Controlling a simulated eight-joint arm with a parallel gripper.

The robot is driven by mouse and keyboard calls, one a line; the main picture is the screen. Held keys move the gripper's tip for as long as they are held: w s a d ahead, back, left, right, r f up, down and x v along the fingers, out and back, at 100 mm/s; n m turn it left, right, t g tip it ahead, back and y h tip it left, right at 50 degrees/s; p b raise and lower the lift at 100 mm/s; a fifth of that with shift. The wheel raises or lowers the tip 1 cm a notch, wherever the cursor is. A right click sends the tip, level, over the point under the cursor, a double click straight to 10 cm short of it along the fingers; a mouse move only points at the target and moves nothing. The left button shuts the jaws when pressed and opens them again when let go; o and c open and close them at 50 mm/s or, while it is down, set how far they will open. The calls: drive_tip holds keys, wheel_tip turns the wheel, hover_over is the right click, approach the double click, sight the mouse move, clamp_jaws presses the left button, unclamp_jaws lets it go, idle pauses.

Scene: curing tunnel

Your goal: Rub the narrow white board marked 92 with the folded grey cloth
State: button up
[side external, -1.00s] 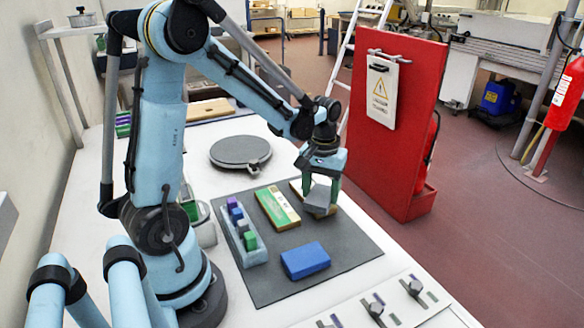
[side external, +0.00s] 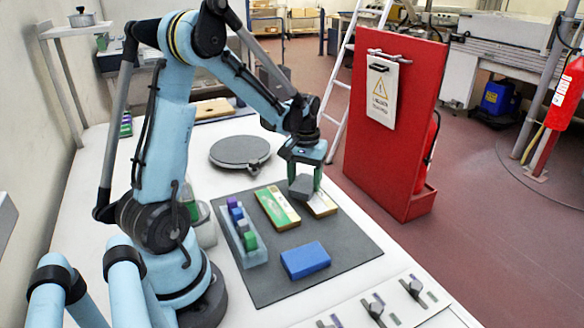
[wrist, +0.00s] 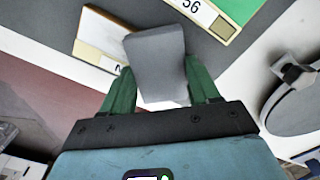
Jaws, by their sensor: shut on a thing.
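My gripper (side external: 304,181) has its green fingers closed on the folded grey cloth (side external: 301,188). The wrist view shows the cloth (wrist: 157,62) between the fingers. The narrow white board (side external: 322,204) lies on the dark mat (side external: 345,247), and the cloth is over its far left end, hiding that part. The board also shows in the wrist view (wrist: 100,38), where the cloth overlaps one end and its marking is mostly hidden. I cannot tell whether the cloth touches the board.
A green-and-white board (side external: 277,208) lies just left of the white one. A blue block (side external: 305,260) and a rack of coloured blocks (side external: 240,235) are on the mat. A round grey plate (side external: 240,152) is behind. A red panel (side external: 395,130) stands right.

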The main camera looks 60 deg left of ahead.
sight(298, 176)
drive_tip(key=shift+a, duration=1.6)
drive_tip(key=shift+d, duration=5.45)
drive_tip(key=shift+d+r, duration=0.15)
drive_tip(key=shift+d, duration=0.05)
wheel_tip(298, 176, up, 8)
